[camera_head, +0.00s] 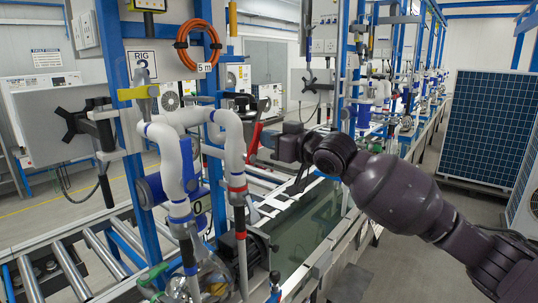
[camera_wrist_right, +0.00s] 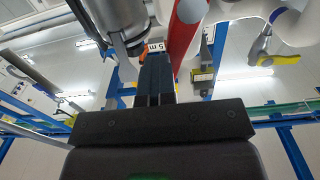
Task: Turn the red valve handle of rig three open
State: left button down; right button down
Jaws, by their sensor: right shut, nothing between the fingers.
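The red valve handle (camera_head: 254,142) stands steeply tilted on the right side of rig three's white piping, in the middle of the head view. In the right wrist view the red handle (camera_wrist_right: 187,30) runs along the upper middle, close to the right of my fingers. My right gripper (camera_head: 266,140) reaches in from the right, just beside the handle. Its fingers (camera_wrist_right: 156,68) are together with nothing between them. I cannot tell whether they touch the handle. My left gripper is not in view.
White insulated pipes (camera_head: 172,165) and a blue frame post (camera_head: 122,110) stand left of the handle. The rig sign (camera_head: 142,62) is partly covered. An orange hose coil (camera_head: 197,45) hangs above. A water trough (camera_head: 310,230) lies below my right arm.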

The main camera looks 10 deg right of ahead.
jog(key=shift+s+a+r, duration=0.25)
jog(key=shift+s+a, duration=0.1)
jog(key=shift+a, duration=0.3)
jog(key=shift+s+a+r, duration=0.2)
jog(key=shift+s+a, duration=0.15)
jog(key=shift+a, duration=0.25)
dwell(1.0)
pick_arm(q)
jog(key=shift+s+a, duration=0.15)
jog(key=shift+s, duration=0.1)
pick_arm(e)
jog(key=shift+w+d, duration=0.3)
jog(key=shift+d, duration=0.2)
jog(key=shift+s+d+f, duration=0.2)
jog(key=shift+d+f, duration=0.1)
jog(key=shift+f, duration=0.1)
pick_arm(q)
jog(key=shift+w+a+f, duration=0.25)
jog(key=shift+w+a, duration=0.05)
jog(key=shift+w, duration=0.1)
pick_arm(e)
jog(key=v, duration=0.4)
jog(key=shift+s+d+r, duration=0.1)
jog(key=shift+s+d, duration=0.15)
jog(key=shift+d, duration=0.1)
